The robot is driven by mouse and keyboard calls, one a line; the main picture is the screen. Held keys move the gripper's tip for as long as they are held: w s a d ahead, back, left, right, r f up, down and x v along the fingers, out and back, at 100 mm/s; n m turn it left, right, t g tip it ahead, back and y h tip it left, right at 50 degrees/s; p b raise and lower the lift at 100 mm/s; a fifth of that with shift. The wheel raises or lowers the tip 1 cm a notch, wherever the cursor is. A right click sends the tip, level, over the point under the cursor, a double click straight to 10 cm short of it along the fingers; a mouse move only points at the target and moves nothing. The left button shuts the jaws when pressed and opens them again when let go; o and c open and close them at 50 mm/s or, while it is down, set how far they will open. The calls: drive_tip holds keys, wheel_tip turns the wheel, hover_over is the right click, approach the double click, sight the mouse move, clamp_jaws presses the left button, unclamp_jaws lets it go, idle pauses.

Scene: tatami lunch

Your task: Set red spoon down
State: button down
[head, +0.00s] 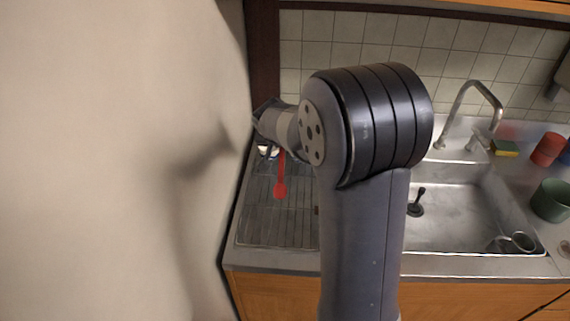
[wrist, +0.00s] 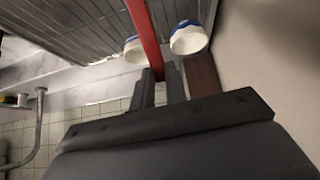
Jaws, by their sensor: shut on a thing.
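The red spoon (head: 280,187) hangs below my gripper in the head view, its bowl end down over the wire drying rack (head: 258,226). In the wrist view the red handle (wrist: 145,35) runs up from between the fingers of my gripper (wrist: 160,74), which is shut on it. The rack (wrist: 70,28) shows beyond it. Whether the spoon touches the rack I cannot tell. In the head view my arm hides most of the fingers and the upper handle.
Two white and blue cups (wrist: 188,39) (wrist: 135,49) are close to the spoon in the wrist view. A beige wall (head: 120,160) is close on the left. A steel sink (head: 455,215) with a faucet (head: 470,95), a green cup (head: 551,200) and a red cup (head: 547,149) are to the right.

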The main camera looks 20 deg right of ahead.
sight(281, 155)
drive_tip(key=shift+f, duration=2.55)
drive_tip(key=shift+f+b, duration=0.2)
drive_tip(key=shift+b, duration=0.2)
drive_tip(key=c, duration=1.4)
unclamp_jaws()
drive_tip(key=shift+r, duration=0.1)
drive_tip(key=shift+c, duration=0.2)
drive_tip(key=shift+r, duration=0.1)
drive_tip(key=shift+r+p, duration=0.2)
drive_tip(key=shift+p, duration=0.25)
drive_tip(key=b+v, duration=0.1)
drive_tip(key=v, duration=1)
drive_tip(key=shift+s+r, duration=0.2)
drive_tip(key=shift+s, duration=0.2)
drive_tip(key=shift+a, duration=0.1)
